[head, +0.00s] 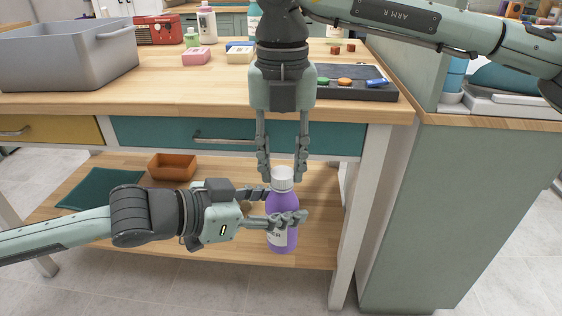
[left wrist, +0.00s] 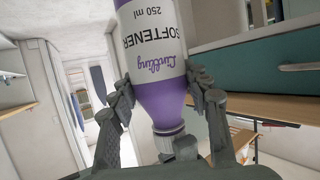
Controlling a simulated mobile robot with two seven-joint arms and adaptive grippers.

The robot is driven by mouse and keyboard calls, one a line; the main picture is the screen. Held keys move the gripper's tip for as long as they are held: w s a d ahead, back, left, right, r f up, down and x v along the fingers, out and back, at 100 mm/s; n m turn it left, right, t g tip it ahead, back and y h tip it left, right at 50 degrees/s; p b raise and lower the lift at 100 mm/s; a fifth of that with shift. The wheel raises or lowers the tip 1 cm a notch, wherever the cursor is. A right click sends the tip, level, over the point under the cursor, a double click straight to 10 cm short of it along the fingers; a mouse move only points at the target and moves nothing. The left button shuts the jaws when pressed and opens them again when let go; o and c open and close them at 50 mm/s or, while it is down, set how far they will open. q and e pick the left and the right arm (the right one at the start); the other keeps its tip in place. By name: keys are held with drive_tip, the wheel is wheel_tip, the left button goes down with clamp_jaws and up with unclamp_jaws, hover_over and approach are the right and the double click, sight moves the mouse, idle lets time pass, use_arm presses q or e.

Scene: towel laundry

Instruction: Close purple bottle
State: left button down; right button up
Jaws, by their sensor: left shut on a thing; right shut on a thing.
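The purple bottle (head: 284,201) is upright in the head view, in front of the table's lower shelf. A white cap (head: 282,177) is at its top. My left gripper (head: 284,207) is shut around the bottle's body from the left. The left wrist view shows the bottle (left wrist: 153,95) upside down, with its softener label and my left gripper's fingers on both sides. My right gripper (head: 281,172) points down from above and is shut on the cap, one finger on each side. I cannot tell whether the cap is fully seated.
The wooden table (head: 190,101) is behind, with a teal drawer (head: 160,133). On its top are a grey bin (head: 70,58), pink soap (head: 196,57) and a dark tray (head: 350,92). An orange bowl (head: 172,167) is on the lower shelf. A green cabinet (head: 440,210) is right.

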drive_tip(key=m, duration=1.1)
drive_tip(key=shift+d, duration=0.1)
drive_tip(key=o, duration=0.8)
wheel_tip(320, 180, up, 12)
